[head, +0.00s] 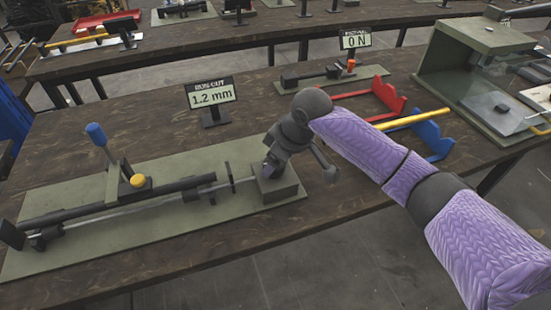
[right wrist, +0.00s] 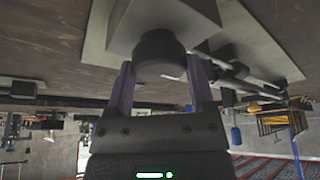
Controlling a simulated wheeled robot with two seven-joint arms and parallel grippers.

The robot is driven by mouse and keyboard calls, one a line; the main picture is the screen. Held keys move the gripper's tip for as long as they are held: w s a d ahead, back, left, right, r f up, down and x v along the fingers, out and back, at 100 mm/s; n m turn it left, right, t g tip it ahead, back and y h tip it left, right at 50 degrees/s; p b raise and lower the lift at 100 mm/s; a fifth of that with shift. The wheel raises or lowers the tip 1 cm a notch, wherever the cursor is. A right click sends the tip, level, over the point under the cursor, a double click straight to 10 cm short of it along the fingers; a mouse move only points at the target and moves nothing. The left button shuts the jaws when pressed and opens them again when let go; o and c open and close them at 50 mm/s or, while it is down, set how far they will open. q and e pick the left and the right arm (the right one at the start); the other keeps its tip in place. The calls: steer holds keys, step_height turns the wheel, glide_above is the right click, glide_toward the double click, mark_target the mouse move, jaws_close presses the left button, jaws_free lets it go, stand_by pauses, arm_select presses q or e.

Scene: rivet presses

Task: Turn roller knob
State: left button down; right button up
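The roller knob (right wrist: 158,50) is a dark round cap under a grey block, seen close up in the right wrist view. The block (head: 277,187) stands at the right end of a green fixture plate (head: 120,232) in the head view. My right gripper (head: 268,166) points down at the block and hides the knob there. A display (head: 211,95) behind the fixture reads 1.2 mm. My left gripper is not in view.
A lever with a blue grip (head: 96,134) and a yellow knob (head: 137,181) rise from the fixture. Red (head: 386,94) and blue (head: 432,139) brackets with a yellow rod (head: 412,119) lie behind my right arm. A second display (head: 356,41) reads ON. An open green housing (head: 478,48) stands right.

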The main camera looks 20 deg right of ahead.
steer(key=c, duration=0.5)
steer(key=shift+r+n+p, duration=0.1)
steer(key=shift+n+p, duration=0.4)
steer(key=shift+n, duration=0.1)
steer(key=shift+n+g+y, duration=0.3)
steer(key=shift+n+y, duration=0.1)
steer(key=shift+n, duration=0.3)
steer(key=shift+n+p, duration=0.3)
steer(key=shift+n, duration=0.3)
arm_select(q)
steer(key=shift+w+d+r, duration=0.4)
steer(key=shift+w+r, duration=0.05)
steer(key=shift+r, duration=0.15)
arm_select(e)
steer(key=shift+w+n+g+y, duration=0.1)
steer(key=shift+n+g+y, duration=0.2)
steer(key=shift+n+g, duration=0.55)
steer(key=shift+n, duration=0.35)
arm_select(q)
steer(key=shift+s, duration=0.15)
arm_select(e)
steer(key=o, duration=1.2)
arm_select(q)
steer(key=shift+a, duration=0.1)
